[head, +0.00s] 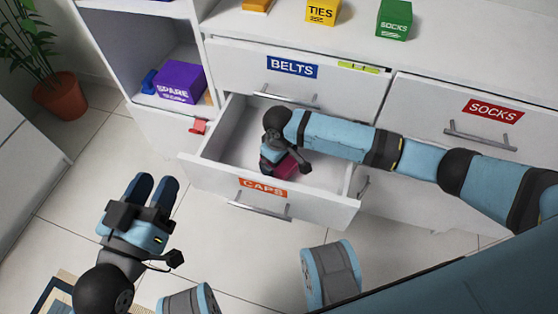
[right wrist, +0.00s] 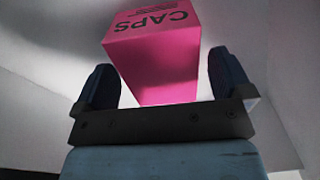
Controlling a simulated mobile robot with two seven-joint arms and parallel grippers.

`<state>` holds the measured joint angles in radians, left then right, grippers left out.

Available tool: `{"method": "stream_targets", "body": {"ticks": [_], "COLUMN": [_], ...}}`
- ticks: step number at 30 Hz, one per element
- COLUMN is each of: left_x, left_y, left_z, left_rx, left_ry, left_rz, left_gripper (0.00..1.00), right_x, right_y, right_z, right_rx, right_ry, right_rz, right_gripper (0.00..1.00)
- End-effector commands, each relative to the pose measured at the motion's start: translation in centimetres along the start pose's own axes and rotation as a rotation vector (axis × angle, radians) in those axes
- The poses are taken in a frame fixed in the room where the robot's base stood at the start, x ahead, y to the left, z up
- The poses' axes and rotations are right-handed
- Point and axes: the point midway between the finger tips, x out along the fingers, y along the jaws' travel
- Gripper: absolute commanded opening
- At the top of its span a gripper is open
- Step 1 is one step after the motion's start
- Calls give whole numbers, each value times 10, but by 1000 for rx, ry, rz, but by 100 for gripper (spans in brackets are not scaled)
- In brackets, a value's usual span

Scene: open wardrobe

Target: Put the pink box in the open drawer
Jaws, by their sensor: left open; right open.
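The pink box (head: 286,166) lies in the open drawer labelled CAPS (head: 325,176), partly hidden by my right gripper in the head view. In the right wrist view the pink box (right wrist: 158,60), with CAPS printed on it, is just beyond and between the spread fingers of my right gripper (right wrist: 162,85). Gaps show between it and the fingers. My right gripper (head: 272,165) reaches down into the drawer and is open. My left gripper (head: 152,188) is open and empty above the floor, left of the drawer.
The BELTS drawer (head: 340,90) above and the SOCKS drawer (head: 430,100) at right are shut. A purple box (head: 181,82) sits on a side shelf. Yellow (head: 322,12) and green (head: 394,20) boxes stand on top. A potted plant (head: 62,96) is at the left.

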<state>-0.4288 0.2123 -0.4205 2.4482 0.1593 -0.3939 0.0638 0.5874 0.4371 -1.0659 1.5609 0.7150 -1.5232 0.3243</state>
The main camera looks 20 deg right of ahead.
Motion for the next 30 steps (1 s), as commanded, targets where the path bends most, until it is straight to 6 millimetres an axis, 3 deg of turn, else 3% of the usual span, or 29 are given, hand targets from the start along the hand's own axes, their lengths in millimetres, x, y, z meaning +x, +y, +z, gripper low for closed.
{"method": "stream_targets", "body": {"ticks": [3, 12, 18, 30], "left_x": [-1, -4, -6, -6], "left_y": [4, 9, 10, 10], "left_z": [-21, -53, -59, -59], "left_rx": [-1, 7, 11, 11], "left_ry": [52, 165, 195, 197], "left_rz": [-5, -13, -14, -13], "left_gripper": [43, 43, 43, 43], "right_x": [-33, -88, -101, -101], "right_y": [0, 0, 0, 0], "right_z": [-1, -1, 0, 0], "right_rx": [-1, 0, 0, 0], "right_ry": [3, 3, 1, 1], "right_rz": [0, -1, -1, -1], "right_gripper": [98, 98, 98, 98]}}
